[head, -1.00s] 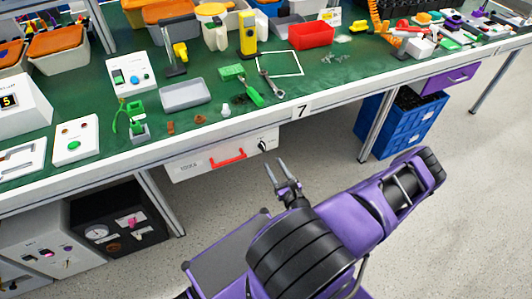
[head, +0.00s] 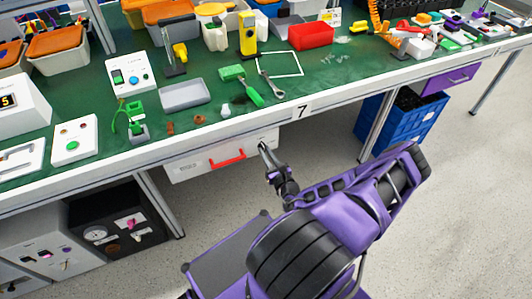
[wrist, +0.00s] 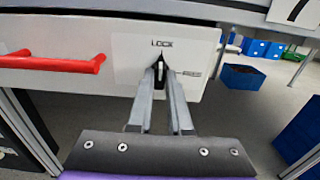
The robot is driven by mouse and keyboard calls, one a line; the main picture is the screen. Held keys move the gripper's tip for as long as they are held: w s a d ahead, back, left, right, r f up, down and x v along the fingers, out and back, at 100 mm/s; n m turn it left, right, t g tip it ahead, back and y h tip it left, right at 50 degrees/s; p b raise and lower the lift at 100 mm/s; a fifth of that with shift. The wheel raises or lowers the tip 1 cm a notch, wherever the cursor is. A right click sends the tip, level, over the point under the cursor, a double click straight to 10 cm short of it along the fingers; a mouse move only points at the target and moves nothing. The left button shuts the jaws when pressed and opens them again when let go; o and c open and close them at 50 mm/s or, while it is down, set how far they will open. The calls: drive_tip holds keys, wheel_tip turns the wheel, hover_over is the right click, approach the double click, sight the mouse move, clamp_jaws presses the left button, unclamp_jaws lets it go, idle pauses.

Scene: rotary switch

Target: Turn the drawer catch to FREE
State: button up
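The drawer catch is a small dark knob (wrist: 160,73) on the white front of the drawer (head: 205,163), under the bench edge. In the wrist view its pointer stands upright, towards the word LOCK above it. A label at its right is partly hidden and hard to read. My gripper (wrist: 162,75) has one finger on each side of the knob, with only a narrow gap between the fingers, and looks shut on it. In the head view my gripper (head: 264,149) reaches the drawer's right end and hides the knob.
A red drawer handle (wrist: 55,63) lies left of the catch. The bench edge (head: 300,112) runs just above. A blue crate (head: 405,125) stands under the bench at the right. The floor in front of the drawer is clear.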

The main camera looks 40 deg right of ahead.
clamp_jaws()
drive_tip(key=m, duration=1.7)
drive_tip(key=shift+d+f+m, duration=0.15)
drive_tip(key=shift+m, duration=0.25)
idle(0.3)
drive_tip(key=o, duration=0.7)
unclamp_jaws()
drive_tip(key=shift+c, duration=0.2)
